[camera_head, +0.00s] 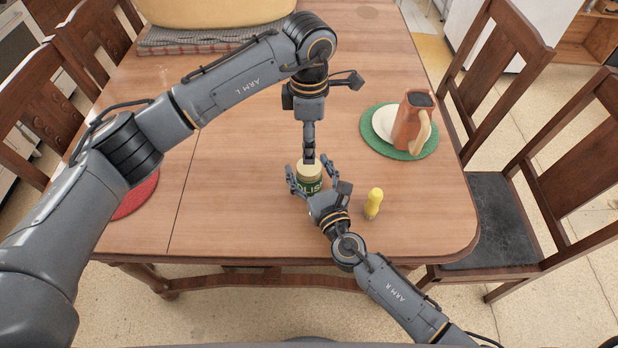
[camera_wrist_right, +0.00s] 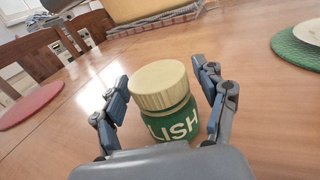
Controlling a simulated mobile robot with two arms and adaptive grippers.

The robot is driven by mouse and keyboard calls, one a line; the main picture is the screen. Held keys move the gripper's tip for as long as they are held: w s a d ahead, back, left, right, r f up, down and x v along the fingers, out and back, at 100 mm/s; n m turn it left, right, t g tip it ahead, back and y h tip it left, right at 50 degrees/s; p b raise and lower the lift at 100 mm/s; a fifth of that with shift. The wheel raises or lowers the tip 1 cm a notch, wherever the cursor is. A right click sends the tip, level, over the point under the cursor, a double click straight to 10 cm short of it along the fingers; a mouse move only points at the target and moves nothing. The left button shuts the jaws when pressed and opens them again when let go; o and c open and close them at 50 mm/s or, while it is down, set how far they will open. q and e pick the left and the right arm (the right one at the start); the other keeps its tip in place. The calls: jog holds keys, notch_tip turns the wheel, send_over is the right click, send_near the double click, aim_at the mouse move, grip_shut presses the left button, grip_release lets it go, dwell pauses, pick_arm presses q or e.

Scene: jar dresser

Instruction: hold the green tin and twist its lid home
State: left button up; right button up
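The green tin (camera_head: 312,187) stands upright on the wooden table, with white letters on its side. Its cream lid (camera_wrist_right: 159,85) sits level on top; whether it is fully tight cannot be told. My right gripper (camera_head: 311,170) is open around the tin, one finger on each side. In the right wrist view the tin (camera_wrist_right: 172,124) stands between these fingers, with gaps showing. My left gripper (camera_head: 309,160) points down over the lid in the head view. Its fingers are seen edge-on, so their opening is hidden. It does not show in the right wrist view.
A yellow shaker-like object (camera_head: 373,204) stands right of my right gripper. A terracotta jug (camera_head: 410,124) and white plate stand on a green mat (camera_head: 372,139). A red mat (camera_head: 137,196) lies left, a large basket at the back. Chairs flank the table.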

grip_shut()
pick_arm(q)
jog(key=n, duration=0.4)
jog(key=shift+n, duration=0.3)
jog(key=n, duration=0.3)
jog(key=shift+n, duration=0.4)
jog(key=n, duration=1.7)
jog(key=shift+n, duration=0.4)
jog(key=n, duration=0.5)
jog(key=shift+n, duration=0.3)
jog(key=n, duration=0.4)
